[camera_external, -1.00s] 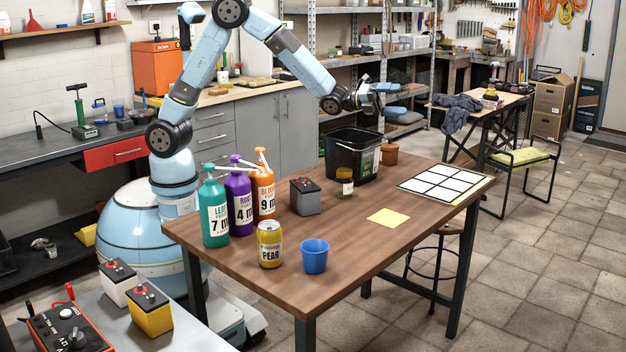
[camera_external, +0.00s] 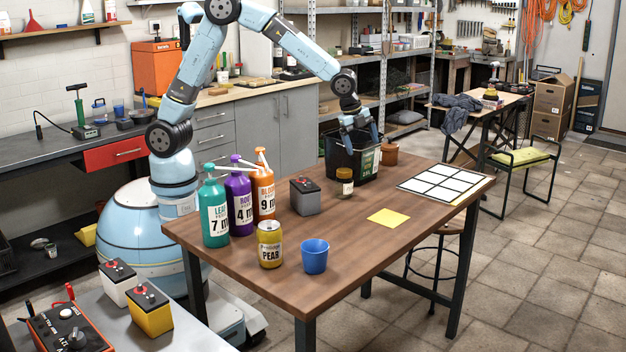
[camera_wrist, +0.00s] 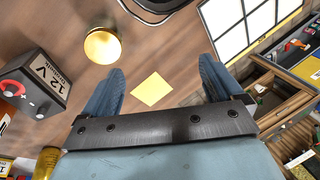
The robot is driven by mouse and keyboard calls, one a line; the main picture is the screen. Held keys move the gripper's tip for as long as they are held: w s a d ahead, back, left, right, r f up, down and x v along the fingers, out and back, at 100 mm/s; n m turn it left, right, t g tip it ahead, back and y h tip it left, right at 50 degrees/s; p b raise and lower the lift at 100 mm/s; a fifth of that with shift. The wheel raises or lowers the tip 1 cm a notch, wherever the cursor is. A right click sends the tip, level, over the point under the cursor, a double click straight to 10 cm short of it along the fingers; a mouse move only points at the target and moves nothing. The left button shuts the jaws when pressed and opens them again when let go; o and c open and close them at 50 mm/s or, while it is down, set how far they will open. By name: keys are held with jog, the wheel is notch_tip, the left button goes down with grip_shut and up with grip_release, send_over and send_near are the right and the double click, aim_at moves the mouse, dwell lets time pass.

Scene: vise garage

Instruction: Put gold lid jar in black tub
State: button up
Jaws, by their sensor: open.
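The gold lid jar (camera_external: 345,182) stands upright on the wooden table, just in front of the black tub. Its round gold lid shows in the wrist view (camera_wrist: 103,46), up and left of my left-hand finger. The black tub (camera_external: 340,160) stands on the table and bears a label. A small part of its rim shows at the top of the wrist view (camera_wrist: 150,14). My gripper (camera_external: 361,143) points down and overlaps the tub's rim in the external view. In the wrist view my gripper (camera_wrist: 161,72) is open with nothing between its fingers.
A grey battery (camera_external: 305,196) stands left of the jar. A brown pot (camera_external: 390,153) and a white grid sheet (camera_external: 440,182) are right of the tub. A yellow note (camera_external: 388,217) lies in front.

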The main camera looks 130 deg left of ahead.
aim_at(345, 180)
jog(key=s+d+h, duration=0.1)
jog(key=s+d+n+g+h, duration=0.1)
jog(key=d, duration=0.1)
jog(key=s+d+n+g, duration=0.1)
jog(key=d, duration=0.1)
jog(key=shift+s+d+f+h, duration=0.1)
jog(key=shift+d+h, duration=0.05)
jog(key=shift+h, duration=0.25)
notch_tip(345, 180, down, 8)
jog(key=shift+a+f, duration=0.25)
jog(key=shift+f, duration=1.15)
jog(key=shift+a+f, duration=0.2)
jog(key=shift+f, duration=1.15)
jog(key=shift+r, duration=0.15)
jog(key=c, duration=1.3)
